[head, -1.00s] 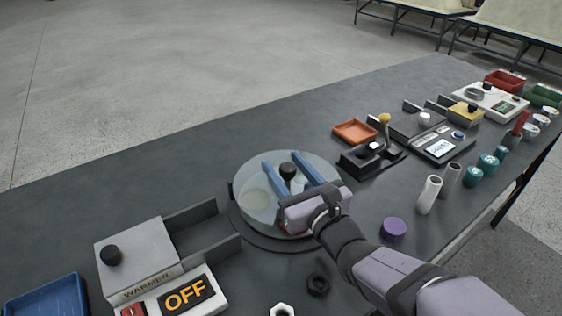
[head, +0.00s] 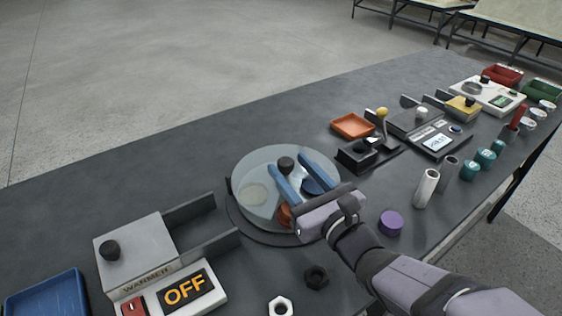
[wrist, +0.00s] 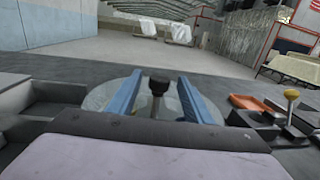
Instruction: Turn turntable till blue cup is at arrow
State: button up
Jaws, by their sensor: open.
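The turntable (head: 243,215) is a round base under a clear disc or cover. A dark blue round item, likely the blue cup (head: 312,187), shows at its right side, partly behind a finger. An orange-brown item (head: 285,215) is at the front and a cream one (head: 252,195) at the left. A black knob (head: 285,163) stands on top. My gripper (head: 289,162) is open, its two blue fingers over the turntable with the knob between their tips, apart from both. The wrist view shows the knob (wrist: 158,84) between the fingers too. I cannot make out the arrow.
A warmer (head: 140,250) reading OFF with grey rails stands at the left. A black lever box (head: 368,153) and orange tray (head: 352,126) stand to the right. A purple cylinder (head: 391,222), dark nut (head: 316,277) and white nut (head: 281,306) lie in front. The table behind is clear.

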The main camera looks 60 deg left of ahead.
aim_at(279, 161)
jog(key=r+n+g+p, duration=0.1)
jog(key=p, duration=0.1)
jog(key=w+a+r+n+g+p, duration=0.1)
jog(key=g, duration=0.1)
jog(key=shift+a+r+p, duration=0.2)
jog(key=shift+a+p, duration=0.1)
jog(key=shift+p, duration=0.1)
jog(key=shift+w+n+g+p, duration=0.1)
jog(key=shift+n+g+p, duration=0.45)
jog(key=shift+n+g, duration=0.2)
jog(key=shift+w+d+f+n+g+h+p, duration=0.15)
jog(key=shift+d+f+n+g+h+p, duration=0.3)
jog(key=shift+f+g+p, duration=0.45)
jog(key=shift+w+d+f+n+g+h+p, duration=0.1)
jog(key=shift+d+f+n+g+h+p, duration=0.35)
jog(key=shift+g, duration=0.7)
jog(key=shift+p+x, duration=0.65)
jog(key=shift+x, duration=3)
jog(key=shift+c, duration=0.3)
jog(key=shift+f, duration=0.1)
grip_shut()
